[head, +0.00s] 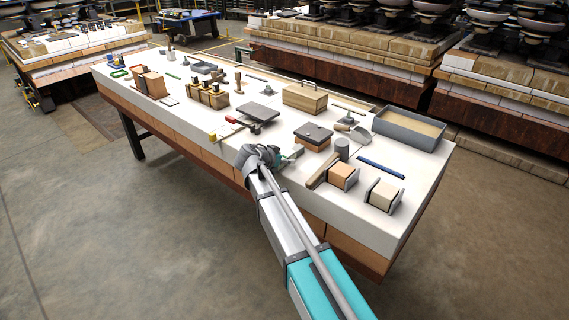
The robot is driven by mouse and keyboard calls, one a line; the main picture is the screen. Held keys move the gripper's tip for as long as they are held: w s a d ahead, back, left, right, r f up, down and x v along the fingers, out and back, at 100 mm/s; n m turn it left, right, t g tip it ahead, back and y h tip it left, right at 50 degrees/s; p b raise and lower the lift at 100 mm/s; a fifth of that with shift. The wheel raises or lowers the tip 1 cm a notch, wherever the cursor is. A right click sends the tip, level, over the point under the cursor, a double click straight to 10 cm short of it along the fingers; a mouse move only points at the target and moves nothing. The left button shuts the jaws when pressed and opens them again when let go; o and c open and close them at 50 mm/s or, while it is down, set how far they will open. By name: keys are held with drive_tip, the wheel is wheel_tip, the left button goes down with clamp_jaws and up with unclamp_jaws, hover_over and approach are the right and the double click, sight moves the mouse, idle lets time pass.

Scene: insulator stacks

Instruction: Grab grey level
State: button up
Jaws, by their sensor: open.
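My gripper (272,155) is over the front edge of the white-topped workbench (225,150), near its middle. Its fingers are small and partly hidden by the wrist, and they are open. A slim grey bar (291,158), which looks like the grey level, lies on the bench just right of the gripper. The gripper and wrist cover part of it. I cannot tell whether the fingers touch it.
The front-left bench top is clear.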

idle(0.5)
clamp_jaws()
